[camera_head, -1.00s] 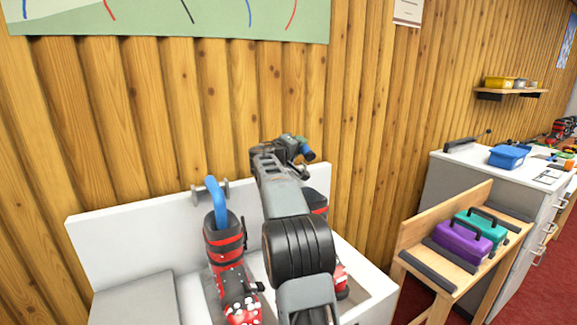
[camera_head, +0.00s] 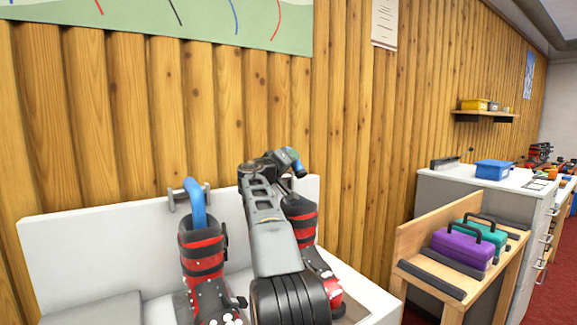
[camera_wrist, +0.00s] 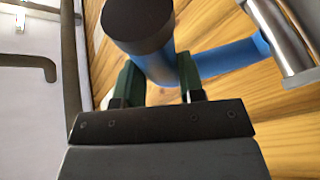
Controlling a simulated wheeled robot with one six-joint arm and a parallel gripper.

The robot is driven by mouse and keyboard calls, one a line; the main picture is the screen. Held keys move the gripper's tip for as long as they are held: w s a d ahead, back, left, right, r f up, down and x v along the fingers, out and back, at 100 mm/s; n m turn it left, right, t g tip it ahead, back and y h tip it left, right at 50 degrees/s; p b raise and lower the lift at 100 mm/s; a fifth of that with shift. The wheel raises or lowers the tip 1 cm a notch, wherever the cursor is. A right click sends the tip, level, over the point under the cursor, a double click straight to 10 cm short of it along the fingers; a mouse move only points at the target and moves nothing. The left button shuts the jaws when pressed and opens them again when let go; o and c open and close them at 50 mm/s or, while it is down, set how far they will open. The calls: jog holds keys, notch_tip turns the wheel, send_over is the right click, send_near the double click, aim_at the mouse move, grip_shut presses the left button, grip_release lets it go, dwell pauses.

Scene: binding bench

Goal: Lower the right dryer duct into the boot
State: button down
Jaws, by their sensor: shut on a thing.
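The right dryer duct, a blue tube (camera_head: 292,158), shows at the end of my arm above the right boot. In the wrist view the blue duct (camera_wrist: 158,66) has a dark end (camera_wrist: 138,22) and bends toward a silver pipe (camera_wrist: 285,45). My gripper (camera_wrist: 157,82) is shut on the duct, with a green finger on each side. The right boot (camera_head: 303,224), black and red, stands upright, partly hidden by my arm. The left duct (camera_head: 196,203) runs down into the left boot (camera_head: 203,262).
Both boots stand in a white unit with a back panel (camera_head: 95,245) against the wooden wall. At right, a wooden stand (camera_head: 420,240) holds a purple case (camera_head: 462,247) and a teal case (camera_head: 484,229). A grey cabinet (camera_head: 440,190) stands beyond it.

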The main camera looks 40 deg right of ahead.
dwell(0.3)
jog(key=c, duration=0.7)
grip_release()
jog(key=shift+c, duration=0.2)
jog(key=b+v, duration=0.2)
jog(key=v, duration=1.2)
jog(key=shift+d, duration=0.1)
